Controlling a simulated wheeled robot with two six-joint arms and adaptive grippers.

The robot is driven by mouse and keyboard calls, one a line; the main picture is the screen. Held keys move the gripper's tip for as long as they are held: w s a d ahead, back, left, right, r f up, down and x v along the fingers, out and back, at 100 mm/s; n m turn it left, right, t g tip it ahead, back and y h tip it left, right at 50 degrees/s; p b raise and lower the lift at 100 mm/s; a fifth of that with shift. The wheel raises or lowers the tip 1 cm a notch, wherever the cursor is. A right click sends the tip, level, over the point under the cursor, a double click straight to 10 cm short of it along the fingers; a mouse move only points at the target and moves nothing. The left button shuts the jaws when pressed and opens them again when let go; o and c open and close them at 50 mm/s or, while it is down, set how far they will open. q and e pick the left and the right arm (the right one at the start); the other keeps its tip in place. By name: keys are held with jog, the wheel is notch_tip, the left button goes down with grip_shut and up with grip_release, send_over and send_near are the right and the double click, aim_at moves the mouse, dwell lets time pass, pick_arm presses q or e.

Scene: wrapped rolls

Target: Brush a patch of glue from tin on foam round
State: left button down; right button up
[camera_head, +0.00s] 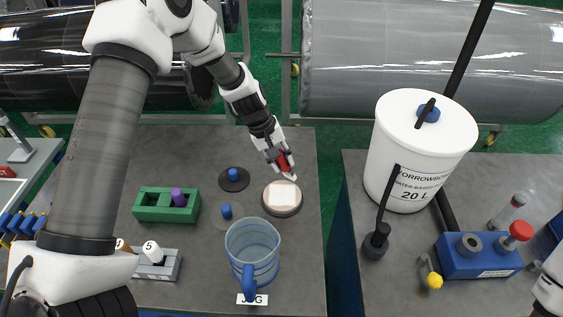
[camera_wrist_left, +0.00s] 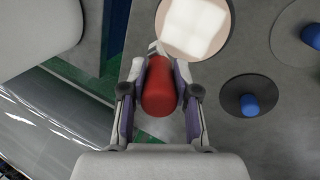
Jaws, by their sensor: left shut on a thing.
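My left gripper (camera_head: 282,166) is shut on a red-handled brush (camera_head: 284,161), which also shows between the fingers in the left wrist view (camera_wrist_left: 159,88). The foam round (camera_head: 283,209) is a pale disc with a dark rim and a white square patch (camera_wrist_left: 193,27) on top. No small tin can be made out for sure; a white 20 L bucket (camera_head: 421,145) with a lid stands on the right table. My right gripper is not in view.
A blue holder (camera_head: 478,262) is on the right table, across a gap.

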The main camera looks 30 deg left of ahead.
pick_arm(q)
jog(key=shift+s+d+r+p, duration=0.1)
jog(key=shift+s+r+p, duration=0.15)
jog(key=shift+r, duration=0.35)
jog(key=shift+s+d+r+p, duration=0.15)
jog(key=shift+r+p, duration=0.2)
jog(key=shift+r, duration=0.25)
jog(key=shift+a+r+p, duration=0.1)
jog(key=shift+r+p, duration=0.25)
jog(key=shift+r, duration=0.05)
jog(key=shift+w+a+r+p, duration=0.1)
jog(key=shift+w+r+p, duration=0.15)
jog(key=shift+r+p, duration=0.7)
jog(key=shift+s+r+p, duration=0.2)
jog(key=shift+r+p, duration=0.15)
jog(key=shift+r, duration=0.25)
jog(key=shift+w+f, duration=0.1)
jog(key=shift+w, duration=0.05)
